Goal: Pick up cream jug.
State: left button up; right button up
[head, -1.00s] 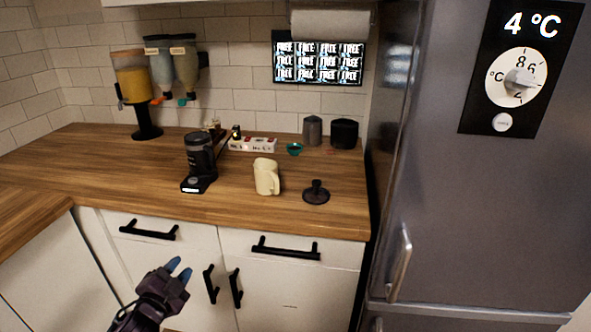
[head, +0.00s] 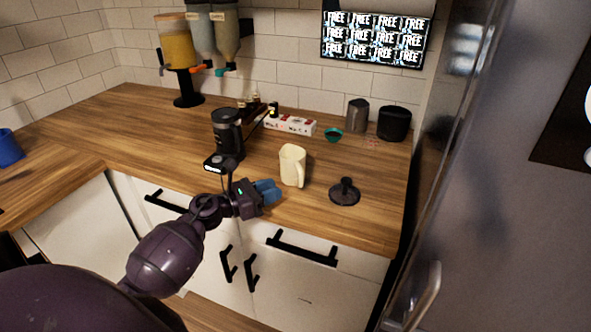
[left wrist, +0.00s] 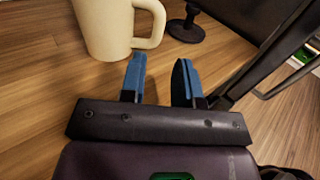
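The cream jug (head: 292,165) stands upright on the wooden counter, with its handle toward the front right. It also shows at the top left of the left wrist view (left wrist: 103,27), its handle just beyond the fingers. My left gripper (head: 269,191) is at the counter's front edge, in front of the jug and slightly left of it. In the left wrist view its blue fingers (left wrist: 161,80) are apart with nothing between them. They do not appear to touch the jug. My right gripper is not in view.
A black grinder (head: 227,137) stands left of the jug and a black tamper (head: 345,192) to its right. A teal cup (head: 334,135), a white box (head: 291,123) and dark canisters (head: 394,123) are behind. The fridge (head: 500,180) bounds the right.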

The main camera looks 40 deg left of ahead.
aim_at(299, 180)
pick_arm(q)
jog(key=x, duration=0.5)
jog(key=shift+r+p, duration=0.1)
jog(key=shift+p, duration=0.2)
jog(key=shift+w+d, duration=0.2)
jog(key=shift+w, duration=0.25)
jog(key=shift+w+d, duration=0.15)
jog(key=shift+w, duration=0.2)
jog(key=x, duration=0.3)
jog(key=shift+w+p, duration=0.15)
jog(key=shift+p, duration=0.2)
jog(key=shift+w+d, duration=0.15)
jog(key=shift+w, duration=0.2)
grip_shut()
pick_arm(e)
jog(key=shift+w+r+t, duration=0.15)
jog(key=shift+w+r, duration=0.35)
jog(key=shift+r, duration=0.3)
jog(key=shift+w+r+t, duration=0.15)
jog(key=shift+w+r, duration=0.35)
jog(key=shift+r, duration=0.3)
